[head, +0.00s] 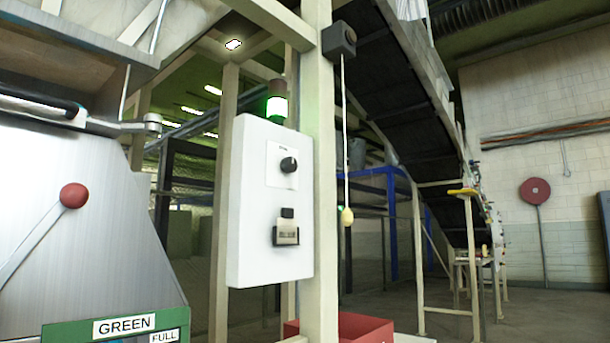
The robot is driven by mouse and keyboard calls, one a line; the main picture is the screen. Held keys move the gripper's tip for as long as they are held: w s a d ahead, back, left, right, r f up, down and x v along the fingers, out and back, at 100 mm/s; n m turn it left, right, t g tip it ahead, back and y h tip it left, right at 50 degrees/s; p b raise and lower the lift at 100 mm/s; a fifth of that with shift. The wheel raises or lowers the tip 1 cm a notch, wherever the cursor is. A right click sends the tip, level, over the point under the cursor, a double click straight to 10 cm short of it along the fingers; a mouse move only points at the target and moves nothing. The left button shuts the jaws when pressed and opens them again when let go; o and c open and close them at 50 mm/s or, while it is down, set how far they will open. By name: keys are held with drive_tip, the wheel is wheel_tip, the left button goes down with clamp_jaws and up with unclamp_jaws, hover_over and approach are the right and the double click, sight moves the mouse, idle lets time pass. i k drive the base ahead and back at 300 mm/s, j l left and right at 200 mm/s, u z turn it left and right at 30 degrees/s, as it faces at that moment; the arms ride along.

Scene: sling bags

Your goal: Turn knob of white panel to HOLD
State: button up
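The white panel (250,225) is fixed upright to a cream post in the middle of the head view. Its black round knob (289,165) sits on a white label plate (273,172) in the upper half. The lettering around the knob is too small to read, so I cannot tell which position it points to. Below the knob is a dark latch-like fitting with a grey plate (286,234). A green-lit lamp (277,106) stands on top of the panel. My gripper is not in view.
A pull cord with a yellow handle (347,216) hangs right of the post (322,240). A red-ball lever (73,195) and a green box marked GREEN (120,330) are at left. A red bin (362,332) stands below the panel. Open floor lies at right.

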sight(288, 165)
drive_tip(key=k, duration=0.9)
drive_tip(key=i, duration=1.55)
